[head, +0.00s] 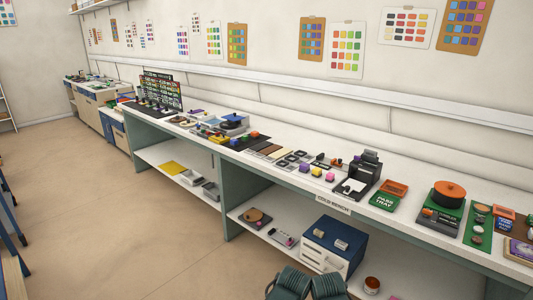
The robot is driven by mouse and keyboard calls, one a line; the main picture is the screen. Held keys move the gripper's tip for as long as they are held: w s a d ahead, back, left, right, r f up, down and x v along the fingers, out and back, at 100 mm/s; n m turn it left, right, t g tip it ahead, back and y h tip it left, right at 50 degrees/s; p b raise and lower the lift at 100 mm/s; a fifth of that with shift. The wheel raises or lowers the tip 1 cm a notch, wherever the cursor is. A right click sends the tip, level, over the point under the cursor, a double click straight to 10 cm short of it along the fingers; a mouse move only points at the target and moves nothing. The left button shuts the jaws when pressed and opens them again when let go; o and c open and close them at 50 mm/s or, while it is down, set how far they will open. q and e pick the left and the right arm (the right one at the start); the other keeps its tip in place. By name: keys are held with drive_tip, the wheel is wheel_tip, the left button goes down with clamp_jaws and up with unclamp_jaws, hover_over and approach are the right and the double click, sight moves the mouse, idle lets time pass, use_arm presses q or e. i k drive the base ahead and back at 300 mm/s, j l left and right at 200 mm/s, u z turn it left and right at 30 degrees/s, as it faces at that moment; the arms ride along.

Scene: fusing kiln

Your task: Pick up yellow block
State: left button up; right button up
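A small yellow block (317,172) sits on the white bench top, near the front edge at the middle right of the head view. A purple block (304,168) is just left of it and a pink block (330,176) is just right of it. The three look close together but apart. Neither of my grippers can be made out in the head view. Two dark green ribbed shapes show at the bottom edge; I cannot tell what they are.
The long bench (405,167) runs from far left to near right. A black device (358,176) stands right of the blocks, then a green pass tray (384,202). Dark square pieces (291,160) lie to the left. A blue box (334,243) is on the lower shelf. Open floor (120,220) is at left.

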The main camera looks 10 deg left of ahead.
sight(316, 172)
drive_tip(key=i+l+u, duration=0.25)
drive_tip(key=i, duration=0.45)
drive_tip(key=i+l+u, duration=0.3)
drive_tip(key=i+l, duration=0.25)
drive_tip(key=i, duration=0.1)
